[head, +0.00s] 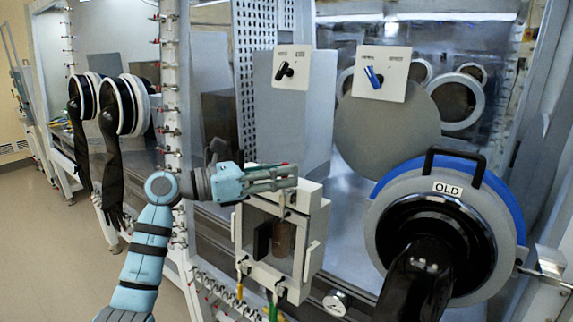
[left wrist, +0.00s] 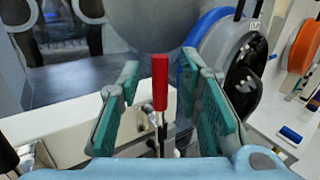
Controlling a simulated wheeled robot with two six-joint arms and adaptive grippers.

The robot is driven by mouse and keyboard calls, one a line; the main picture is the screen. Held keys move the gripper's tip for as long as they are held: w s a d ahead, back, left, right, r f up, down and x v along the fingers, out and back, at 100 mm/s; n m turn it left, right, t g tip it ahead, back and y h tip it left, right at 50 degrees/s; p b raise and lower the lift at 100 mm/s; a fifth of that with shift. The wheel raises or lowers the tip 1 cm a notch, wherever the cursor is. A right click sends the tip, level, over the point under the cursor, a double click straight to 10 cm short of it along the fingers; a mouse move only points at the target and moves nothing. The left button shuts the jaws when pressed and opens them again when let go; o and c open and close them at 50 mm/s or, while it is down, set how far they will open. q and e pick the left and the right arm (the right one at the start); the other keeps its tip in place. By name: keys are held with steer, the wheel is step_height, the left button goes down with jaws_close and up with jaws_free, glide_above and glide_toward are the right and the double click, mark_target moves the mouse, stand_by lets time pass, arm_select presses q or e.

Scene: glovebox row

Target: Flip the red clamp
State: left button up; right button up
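The red clamp (left wrist: 160,82) shows in the left wrist view as an upright red handle on a thin metal stem. Its base sits on the pale box top and is partly hidden by my gripper. My left gripper (left wrist: 160,108) is open, with one teal finger on each side of the handle and a visible gap to both. In the head view my left gripper (head: 278,178) is level with the top of the white box (head: 312,220), and only a small red bit of the clamp (head: 284,163) shows above the fingers. My right gripper is not in view.
Panels with a black knob (head: 285,70) and a blue knob (head: 373,76) are above. Black gloves (head: 112,165) hang at left. Floor at left is clear.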

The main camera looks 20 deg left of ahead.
arm_select(q)
steer(key=shift+w+d, duration=0.25)
steer(key=shift+d, duration=0.25)
steer(key=shift+w+a, duration=0.1)
steer(key=shift+c, duration=0.4)
jaws_close()
